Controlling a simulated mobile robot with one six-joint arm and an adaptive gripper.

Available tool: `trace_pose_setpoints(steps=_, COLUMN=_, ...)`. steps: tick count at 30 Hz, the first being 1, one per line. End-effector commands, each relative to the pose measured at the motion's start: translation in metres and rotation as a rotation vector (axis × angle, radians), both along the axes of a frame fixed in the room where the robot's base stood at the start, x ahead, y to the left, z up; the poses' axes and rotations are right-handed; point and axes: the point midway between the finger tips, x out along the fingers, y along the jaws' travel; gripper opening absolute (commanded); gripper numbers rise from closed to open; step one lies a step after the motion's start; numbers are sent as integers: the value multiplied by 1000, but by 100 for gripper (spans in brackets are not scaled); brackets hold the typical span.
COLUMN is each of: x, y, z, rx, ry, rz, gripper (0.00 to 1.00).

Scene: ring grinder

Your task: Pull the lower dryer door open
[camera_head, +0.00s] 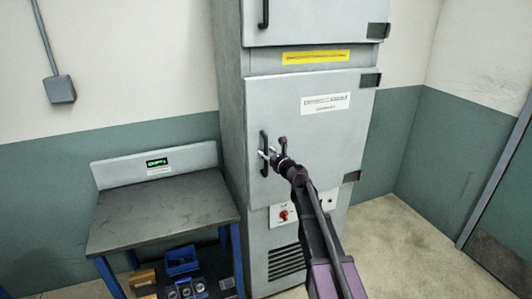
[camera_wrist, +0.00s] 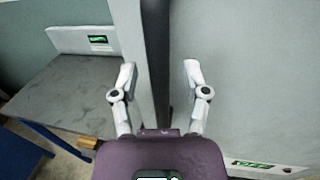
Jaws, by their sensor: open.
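The lower dryer door (camera_head: 320,125) is a light grey panel with a white label, and it looks closed against the cabinet. Its dark vertical handle (camera_head: 264,140) is at the door's left side. It also shows as a dark upright bar in the wrist view (camera_wrist: 157,45). My gripper (camera_head: 268,155) is at the handle in the head view. In the wrist view my gripper (camera_wrist: 160,72) is open, with one finger on each side of the bar. I see no clear contact between fingers and bar. The lower part of the handle is partly hidden by my gripper.
The upper door (camera_head: 310,20) is above, past a yellow strip (camera_head: 316,57). A control panel with a red knob (camera_head: 284,215) is below the lower door. A dark-topped workbench (camera_head: 160,215) stands close on the left. Open floor (camera_head: 400,245) lies to the right.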

Motion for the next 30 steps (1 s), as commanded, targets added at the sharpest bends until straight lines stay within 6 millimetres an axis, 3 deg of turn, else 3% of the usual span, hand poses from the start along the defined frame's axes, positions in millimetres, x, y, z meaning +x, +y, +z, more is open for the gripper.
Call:
trace_pose_setpoints(steps=14, x=7, y=4, z=0, rx=0, ry=0, rz=0, gripper=59)
trace_pose_setpoints(steps=20, x=7, y=4, z=0, rx=0, ry=0, rz=0, gripper=0)
trace_pose_setpoints(steps=30, x=5, y=2, z=0, rx=0, ry=0, rz=3, gripper=0)
